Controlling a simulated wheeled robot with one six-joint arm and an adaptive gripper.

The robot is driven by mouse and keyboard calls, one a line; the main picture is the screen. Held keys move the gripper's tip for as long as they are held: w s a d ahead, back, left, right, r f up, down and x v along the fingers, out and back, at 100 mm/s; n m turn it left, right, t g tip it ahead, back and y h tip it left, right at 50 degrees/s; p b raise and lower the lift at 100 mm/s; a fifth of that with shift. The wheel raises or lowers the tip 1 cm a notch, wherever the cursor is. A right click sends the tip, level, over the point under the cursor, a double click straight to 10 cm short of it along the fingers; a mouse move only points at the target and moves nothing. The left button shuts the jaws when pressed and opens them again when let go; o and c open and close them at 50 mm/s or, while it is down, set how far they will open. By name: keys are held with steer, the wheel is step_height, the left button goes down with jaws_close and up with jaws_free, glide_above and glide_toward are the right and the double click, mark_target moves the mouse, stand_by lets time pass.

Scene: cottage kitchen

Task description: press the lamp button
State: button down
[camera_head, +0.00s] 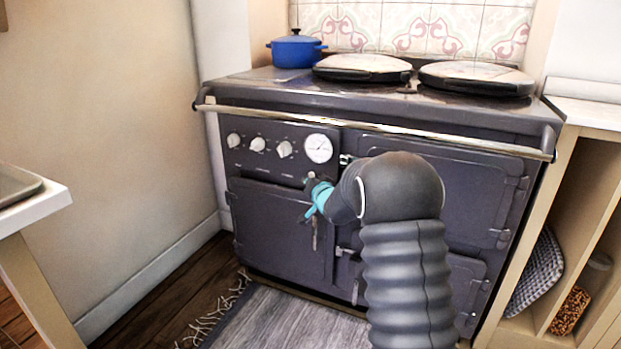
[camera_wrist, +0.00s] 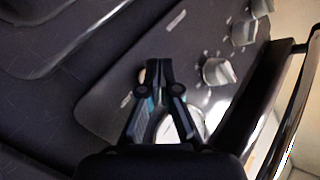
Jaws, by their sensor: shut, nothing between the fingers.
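My gripper (camera_head: 309,186) is at the control panel (camera_head: 275,133) of the dark range cooker, just below the white round dial (camera_head: 318,149). In the wrist view, the fingers (camera_wrist: 158,66) are shut together with nothing between them, their tips over the panel. A small pale round piece, apparently the lamp button (camera_wrist: 142,75), shows beside the fingertips and is partly hidden by them. In the head view, a small pale spot (camera_head: 311,175) shows by the fingertips. I cannot tell whether the tips touch the button or whether it is pressed in.
A metal rail (camera_head: 380,127) runs across the cooker's front above the panel. A blue pot (camera_head: 295,50) stands on top. A counter (camera_head: 35,200) is at left.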

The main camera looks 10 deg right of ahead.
steer(key=s+a+b, duration=0.3)
steer(key=s, duration=0.2)
steer(key=shift+a+b, duration=0.25)
steer(key=shift+b, duration=0.05)
stand_by(1.4)
